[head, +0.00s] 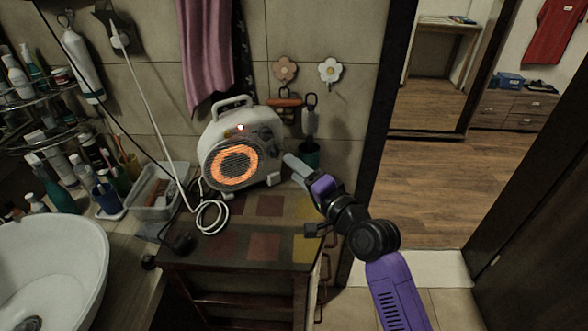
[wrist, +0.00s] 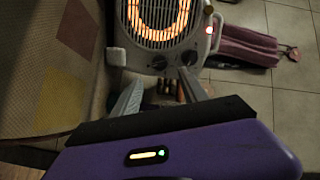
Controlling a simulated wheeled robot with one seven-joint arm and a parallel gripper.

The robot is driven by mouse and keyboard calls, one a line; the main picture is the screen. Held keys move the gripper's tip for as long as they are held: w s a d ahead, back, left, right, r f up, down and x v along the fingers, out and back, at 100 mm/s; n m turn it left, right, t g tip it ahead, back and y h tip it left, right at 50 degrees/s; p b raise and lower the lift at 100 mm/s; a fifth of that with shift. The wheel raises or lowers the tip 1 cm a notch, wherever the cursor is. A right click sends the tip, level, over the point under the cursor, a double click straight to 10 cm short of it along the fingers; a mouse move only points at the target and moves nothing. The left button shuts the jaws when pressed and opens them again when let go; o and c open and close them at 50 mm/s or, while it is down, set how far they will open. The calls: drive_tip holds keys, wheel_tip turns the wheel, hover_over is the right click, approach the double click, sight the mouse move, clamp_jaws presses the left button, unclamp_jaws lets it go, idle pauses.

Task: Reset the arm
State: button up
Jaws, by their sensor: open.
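My gripper (head: 298,168) is at the end of my purple and black arm, just right of a white fan heater (head: 222,130) on a small wooden table (head: 215,250). In the wrist view my gripper (wrist: 162,96) has its two grey fingers spread apart with nothing held between them. The heater's coils glow orange and a red light shows on it; it also appears at the top of the wrist view (wrist: 195,45), with knobs beside its grille. I cannot tell from these views whether a fingertip touches the heater.
A white basin (head: 45,265) is at the lower left, near a clear plastic bin (head: 155,193) and shelves of bottles. A purple towel (head: 207,50) hangs above. An open doorway is at right.

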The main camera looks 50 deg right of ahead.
idle(0.5)
drive_tip(key=s+a+f+n+g+y, duration=0.1)
drive_tip(key=s+a+n, duration=0.7)
drive_tip(key=s, duration=0.8)
drive_tip(key=s+a+f+n+g+y, duration=0.1)
drive_tip(key=s+a+f+n+y, duration=0.2)
drive_tip(key=s+a+n, duration=0.6)
drive_tip(key=s+a+f, duration=0.1)
drive_tip(key=s+a, duration=0.5)
drive_tip(key=s, duration=0.1)
drive_tip(key=shift+s+a+f+y, duration=0.2)
drive_tip(key=shift+s+a+y, duration=0.1)
drive_tip(key=shift+s, duration=0.05)
